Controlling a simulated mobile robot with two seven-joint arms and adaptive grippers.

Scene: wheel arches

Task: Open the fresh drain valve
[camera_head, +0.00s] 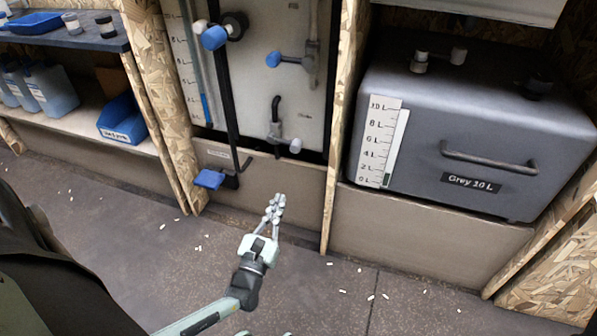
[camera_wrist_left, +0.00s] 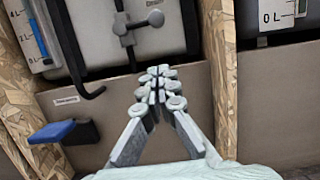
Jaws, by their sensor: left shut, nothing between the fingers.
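The fresh drain valve (camera_head: 277,135) is on the lower front of the pale fresh tank (camera_head: 262,95), beside a small label that seems to read "Drain". It has a dark vertical stem and a lever with a light grey knob at its right end. It also shows at the top of the left wrist view (camera_wrist_left: 128,28), the knob (camera_wrist_left: 155,18) to the right. My left gripper (camera_head: 275,203) is shut and empty, below the valve and apart from it. Its fingertips (camera_wrist_left: 155,82) point up toward the valve. My right gripper is not in view.
A blue-handled valve (camera_head: 290,60) sits higher on the tank. A black hose (camera_head: 228,100) and a blue pedal-like piece (camera_head: 209,179) are to the left. Wooden posts (camera_head: 343,110) flank the bay. The grey tank (camera_head: 450,130) stands right. White bits lie on the floor.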

